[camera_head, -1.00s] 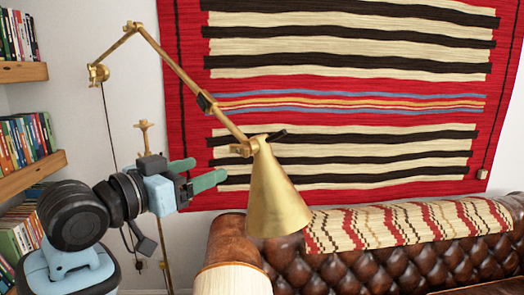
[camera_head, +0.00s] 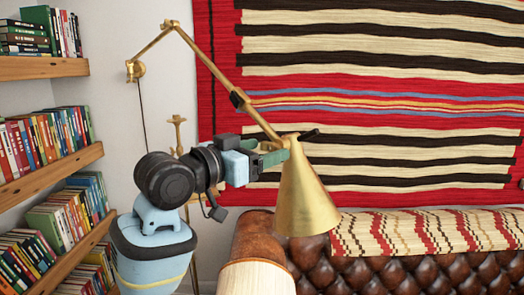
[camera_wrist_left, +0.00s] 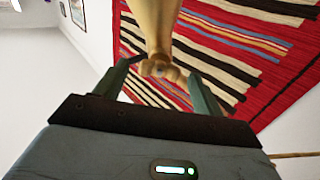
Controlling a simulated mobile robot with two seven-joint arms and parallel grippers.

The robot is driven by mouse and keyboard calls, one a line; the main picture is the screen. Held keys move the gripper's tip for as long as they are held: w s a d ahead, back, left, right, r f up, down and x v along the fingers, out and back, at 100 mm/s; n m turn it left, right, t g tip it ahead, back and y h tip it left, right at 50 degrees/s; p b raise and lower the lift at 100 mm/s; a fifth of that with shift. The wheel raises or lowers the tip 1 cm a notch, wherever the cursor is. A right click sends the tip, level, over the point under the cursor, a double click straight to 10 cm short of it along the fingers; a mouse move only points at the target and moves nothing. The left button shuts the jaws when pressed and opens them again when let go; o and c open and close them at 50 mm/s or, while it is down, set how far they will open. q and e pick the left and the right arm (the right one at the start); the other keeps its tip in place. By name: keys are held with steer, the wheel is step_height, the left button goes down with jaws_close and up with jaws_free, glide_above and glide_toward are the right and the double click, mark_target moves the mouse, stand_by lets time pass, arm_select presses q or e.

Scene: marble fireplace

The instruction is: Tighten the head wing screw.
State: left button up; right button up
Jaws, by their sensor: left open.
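The brass lamp has a cone-shaped head (camera_head: 303,200) hanging at the end of its jointed arm (camera_head: 207,62). My left gripper (camera_head: 280,152) reaches in from the left, its green fingers at the joint atop the lamp head. In the left wrist view, a small brass screw knob (camera_wrist_left: 160,67) sits between the two open fingers, near their tips, with a gap to each side. The fingers hide most of the screw in the head view; I cannot tell if they touch it. My right gripper is out of view.
A wall bracket (camera_head: 135,69) carries the lamp arm. Bookshelves (camera_head: 40,67) stand at left. A striped rug (camera_head: 400,110) hangs behind the lamp. A brown leather sofa (camera_head: 390,270) is below, with a pale cylindrical object (camera_head: 250,278) in front of it.

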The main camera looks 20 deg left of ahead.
arm_select(q)
steer(key=shift+w+d, duration=0.15)
steer(key=shift+w, duration=0.05)
steer(key=c, duration=1)
